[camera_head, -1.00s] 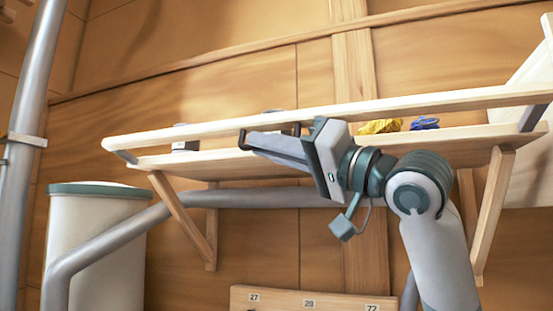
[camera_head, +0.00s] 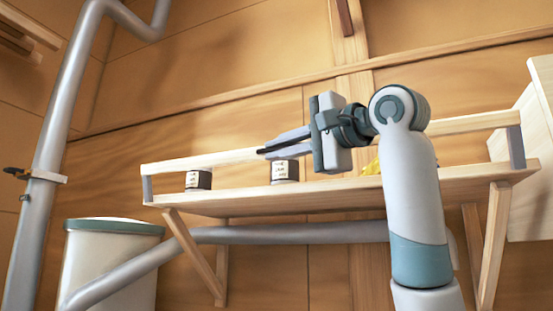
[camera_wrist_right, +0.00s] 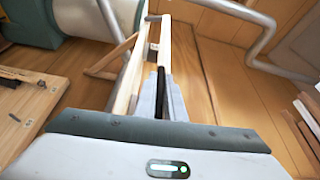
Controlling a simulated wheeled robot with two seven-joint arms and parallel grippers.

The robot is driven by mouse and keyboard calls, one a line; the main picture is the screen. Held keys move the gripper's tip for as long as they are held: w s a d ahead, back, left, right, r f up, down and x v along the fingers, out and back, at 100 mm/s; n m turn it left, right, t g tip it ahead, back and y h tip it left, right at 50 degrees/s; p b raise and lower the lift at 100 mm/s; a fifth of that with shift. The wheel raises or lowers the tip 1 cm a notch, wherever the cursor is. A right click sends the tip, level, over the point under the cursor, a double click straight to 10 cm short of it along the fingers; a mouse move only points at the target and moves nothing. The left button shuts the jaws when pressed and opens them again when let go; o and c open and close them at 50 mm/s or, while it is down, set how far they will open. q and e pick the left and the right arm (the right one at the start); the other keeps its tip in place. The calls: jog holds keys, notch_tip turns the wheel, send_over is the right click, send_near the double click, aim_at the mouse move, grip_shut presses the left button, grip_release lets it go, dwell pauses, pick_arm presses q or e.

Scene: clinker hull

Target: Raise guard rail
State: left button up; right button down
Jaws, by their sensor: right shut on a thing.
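The guard rail (camera_head: 215,159) is a long pale wooden bar in the head view. It runs along the front of the wall shelf (camera_head: 300,196), clearly above the board, with grey end brackets (camera_head: 516,146) standing upright between them. My right gripper (camera_head: 268,149) is shut on the rail near its middle, its fingers pointing left in the picture. My right arm hides part of the rail and shelf. In the right wrist view, the fingers (camera_wrist_right: 163,95) meet the rail (camera_wrist_right: 165,48). My left gripper is not in view.
Two labelled jars (camera_head: 198,180) (camera_head: 285,170) and a partly hidden yellow thing (camera_head: 372,167) are on the shelf. Wooden braces (camera_head: 195,255) support it. Grey pipes (camera_head: 285,233) run below and at left. A white bin (camera_head: 105,265) with a green rim stands lower left.

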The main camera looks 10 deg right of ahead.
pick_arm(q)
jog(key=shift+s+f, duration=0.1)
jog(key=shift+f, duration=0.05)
pick_arm(e)
jog(key=shift+w+d+r, duration=0.6)
jog(key=shift+w+r, duration=0.25)
jog(key=c, duration=1.8)
grip_release()
jog(key=shift+c, duration=0.2)
pick_arm(q)
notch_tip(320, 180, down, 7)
jog(key=b, duration=0.7)
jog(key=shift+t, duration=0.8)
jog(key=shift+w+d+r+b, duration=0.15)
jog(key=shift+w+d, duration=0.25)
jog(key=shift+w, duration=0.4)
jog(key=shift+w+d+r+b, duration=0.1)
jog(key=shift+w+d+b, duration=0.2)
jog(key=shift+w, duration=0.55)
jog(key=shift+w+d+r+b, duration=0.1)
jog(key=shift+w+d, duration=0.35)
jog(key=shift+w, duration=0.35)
pick_arm(e)
jog(key=v, duration=1.7)
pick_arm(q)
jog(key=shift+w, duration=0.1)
pick_arm(e)
jog(key=shift+s+d, duration=0.1)
jog(key=shift+s, duration=0.05)
